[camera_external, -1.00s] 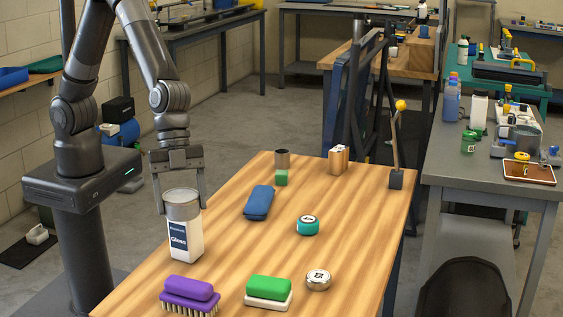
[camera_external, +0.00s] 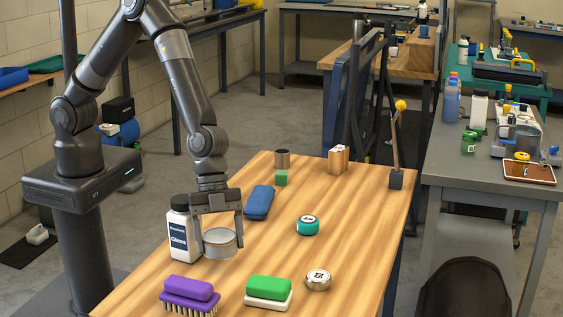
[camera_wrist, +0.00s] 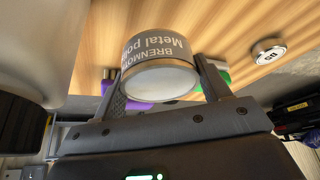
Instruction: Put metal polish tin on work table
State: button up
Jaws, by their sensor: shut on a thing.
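The metal polish tin (camera_external: 221,243) is a short grey-silver can in the external view. My gripper (camera_external: 218,235) is shut on it, with a finger on each side. The tin is low over the wooden work table (camera_external: 262,228), right of the white bottle; I cannot tell whether it touches the top. In the wrist view the tin (camera_wrist: 160,65) sits between my fingers (camera_wrist: 160,85), its lettering upside down and its pale round end facing the camera.
A white bottle (camera_external: 183,229) with a dark label stands close left of the tin. A purple brush (camera_external: 190,295), a green-and-white block (camera_external: 268,291), a round silver tin (camera_external: 318,280), a teal tin (camera_external: 307,225) and a blue case (camera_external: 259,202) lie around. Bare wood shows between them.

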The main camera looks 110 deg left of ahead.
aim_at(231, 271)
jog(key=shift+w+a+f, duration=0.7)
jog(key=shift+w+f, duration=0.05)
jog(key=shift+w, duration=0.05)
jog(key=shift+f, duration=1.9)
jog(key=shift+f, duration=0.15)
jog(key=o, duration=1.1)
jog(key=v, duration=1.2)
jog(key=shift+r, duration=0.2)
